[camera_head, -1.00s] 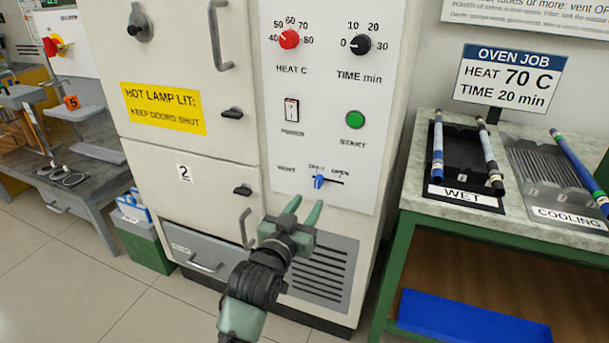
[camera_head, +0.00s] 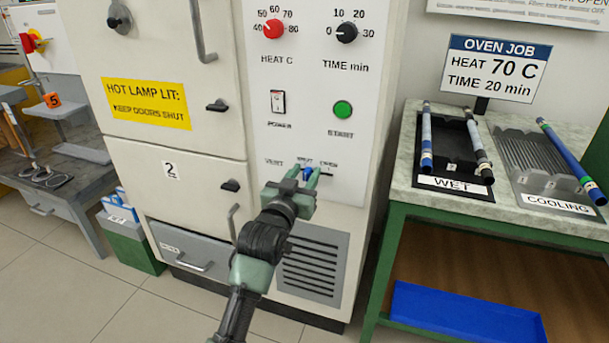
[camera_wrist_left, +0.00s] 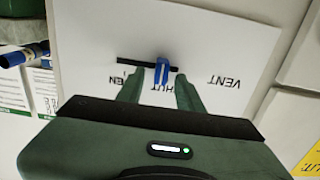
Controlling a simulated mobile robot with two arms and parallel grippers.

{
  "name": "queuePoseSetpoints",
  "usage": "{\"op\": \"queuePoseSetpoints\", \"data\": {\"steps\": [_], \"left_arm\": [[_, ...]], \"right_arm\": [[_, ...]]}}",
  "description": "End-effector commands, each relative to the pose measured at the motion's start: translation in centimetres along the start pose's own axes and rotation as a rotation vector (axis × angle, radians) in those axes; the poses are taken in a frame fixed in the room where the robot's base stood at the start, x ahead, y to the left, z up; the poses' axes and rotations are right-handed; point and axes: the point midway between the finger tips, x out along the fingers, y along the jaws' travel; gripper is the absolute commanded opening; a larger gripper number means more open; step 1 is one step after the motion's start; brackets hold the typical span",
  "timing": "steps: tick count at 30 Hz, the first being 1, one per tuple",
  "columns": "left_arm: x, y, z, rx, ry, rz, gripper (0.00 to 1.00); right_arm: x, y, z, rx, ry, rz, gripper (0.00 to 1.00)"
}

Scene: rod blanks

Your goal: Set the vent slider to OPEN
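The vent slider is a small blue knob (camera_head: 307,173) on a short black slot low on the oven's white control panel (camera_head: 312,100). It sits at the SHUT end, by the label's letters in the wrist view. My left gripper (camera_head: 305,172) is at the panel with its two green fingers on either side of the knob. In the left wrist view the blue knob (camera_wrist_left: 162,70) stands between the open fingertips (camera_wrist_left: 160,82), with a visible gap to each; the black slot (camera_wrist_left: 135,62) runs away to the left, toward OPEN. My right gripper is not in view.
Above the slider are the power switch (camera_head: 278,102), green start button (camera_head: 342,110), red heat dial (camera_head: 273,28) and black time dial (camera_head: 346,33). A green-framed table with a WET tray (camera_head: 455,183) and COOLING rack (camera_head: 556,203) stands at right.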

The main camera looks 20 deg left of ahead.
Motion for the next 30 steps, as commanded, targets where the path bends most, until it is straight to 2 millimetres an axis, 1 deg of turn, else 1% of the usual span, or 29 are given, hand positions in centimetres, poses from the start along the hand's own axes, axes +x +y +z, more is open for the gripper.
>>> {"op": "queuePoseSetpoints", "data": {"steps": [1,2,3,4,5,30], "left_arm": [[-0.01,0.01,-0.01,0.0,0.0,0.0,0.34],[-0.02,0.01,-0.01,0.0,0.0,0.0,0.25],[-0.02,0.01,-0.01,0.0,0.0,0.0,0.14],[-0.02,0.01,-0.01,0.0,0.0,0.0,0.06],[-0.02,0.01,-0.01,0.0,0.0,0.0,0.0],[-0.04,0.02,0.01,0.0,0.0,0.0,0.0]], "right_arm": [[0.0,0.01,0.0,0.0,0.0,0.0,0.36],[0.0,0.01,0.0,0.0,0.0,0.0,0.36],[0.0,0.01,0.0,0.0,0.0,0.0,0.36],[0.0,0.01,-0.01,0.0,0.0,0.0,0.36],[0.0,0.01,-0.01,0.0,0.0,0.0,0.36],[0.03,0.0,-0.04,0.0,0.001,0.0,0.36]]}}
